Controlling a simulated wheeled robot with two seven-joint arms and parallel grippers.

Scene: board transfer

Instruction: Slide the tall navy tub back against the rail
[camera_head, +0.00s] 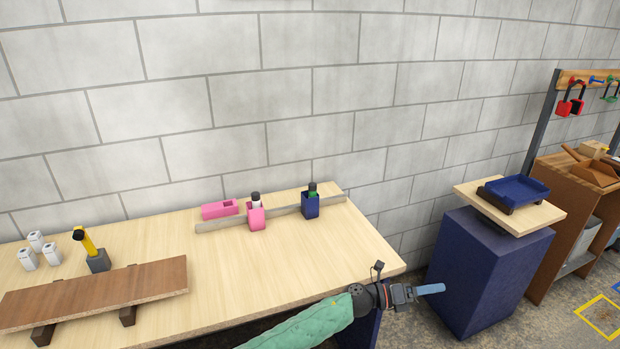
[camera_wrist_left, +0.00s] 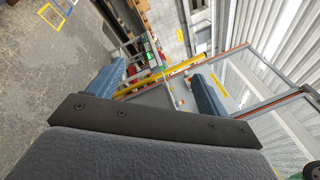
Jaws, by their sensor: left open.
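The tall navy tub (camera_head: 310,207) stands upright on the light wooden table, near its back right corner. A dark-capped item with a green part sticks out of its top. The tub is in front of the low wooden rail (camera_head: 283,214); I cannot tell whether it touches it. My left gripper (camera_head: 432,289) is past the table's front right corner, well to the right of and nearer than the tub, and holds nothing. The left wrist view shows its two blue fingers (camera_wrist_left: 158,92) apart, with no tub between them. My right gripper is not in view.
A pink tub (camera_head: 256,218) stands left of the navy one; a low pink box (camera_head: 220,209) lies behind the rail. A brown raised board (camera_head: 95,292) and a grey holder (camera_head: 98,261) are at left. A navy pedestal (camera_head: 490,275) carries a blue tray (camera_head: 517,190). The table's middle is clear.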

